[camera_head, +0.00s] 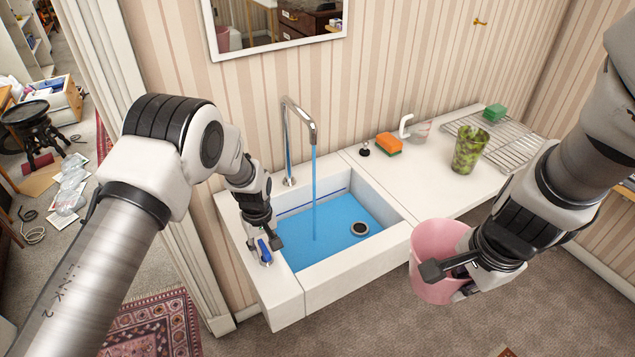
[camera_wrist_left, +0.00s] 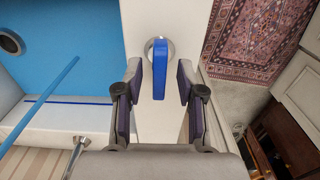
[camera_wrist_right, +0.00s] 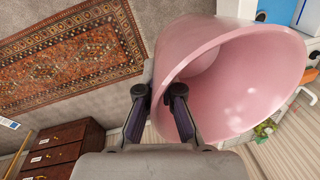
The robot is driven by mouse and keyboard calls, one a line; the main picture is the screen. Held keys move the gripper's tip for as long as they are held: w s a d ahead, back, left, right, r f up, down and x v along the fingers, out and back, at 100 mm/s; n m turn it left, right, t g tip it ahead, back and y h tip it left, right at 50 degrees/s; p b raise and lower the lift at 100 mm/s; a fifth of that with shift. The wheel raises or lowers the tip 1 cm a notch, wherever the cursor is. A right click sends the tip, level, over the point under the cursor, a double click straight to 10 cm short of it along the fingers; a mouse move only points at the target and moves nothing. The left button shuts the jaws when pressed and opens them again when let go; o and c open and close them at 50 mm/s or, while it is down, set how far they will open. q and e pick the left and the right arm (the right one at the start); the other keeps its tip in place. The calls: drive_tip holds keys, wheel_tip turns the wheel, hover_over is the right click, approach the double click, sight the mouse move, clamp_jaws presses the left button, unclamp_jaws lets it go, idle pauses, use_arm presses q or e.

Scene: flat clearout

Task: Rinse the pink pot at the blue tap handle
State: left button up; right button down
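The pink pot (camera_head: 437,262) is held in the air in front of the counter, right of the basin, its mouth tilted. My right gripper (camera_head: 452,268) is shut on its wall; in the right wrist view (camera_wrist_right: 158,100) one finger is inside the pot (camera_wrist_right: 235,85) and one outside. The blue tap handle (camera_head: 264,251) is on the basin's left rim. My left gripper (camera_head: 264,236) is open around it; the left wrist view shows the handle (camera_wrist_left: 159,70) between the fingers (camera_wrist_left: 157,85), with gaps on both sides. A blue stream (camera_head: 314,190) runs from the tap spout (camera_head: 300,115).
The white basin (camera_head: 350,262) holds blue water and a dark round drain (camera_head: 360,229). On the counter at right are an orange sponge (camera_head: 389,144), a green patterned cup (camera_head: 470,150), a wire rack (camera_head: 505,145) and a green sponge (camera_head: 494,112).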

use_arm(q)
drive_tip(key=shift+s+d+r, duration=0.1)
drive_tip(key=shift+r, duration=0.05)
clamp_jaws()
use_arm(e)
drive_tip(key=shift+s+d, duration=0.1)
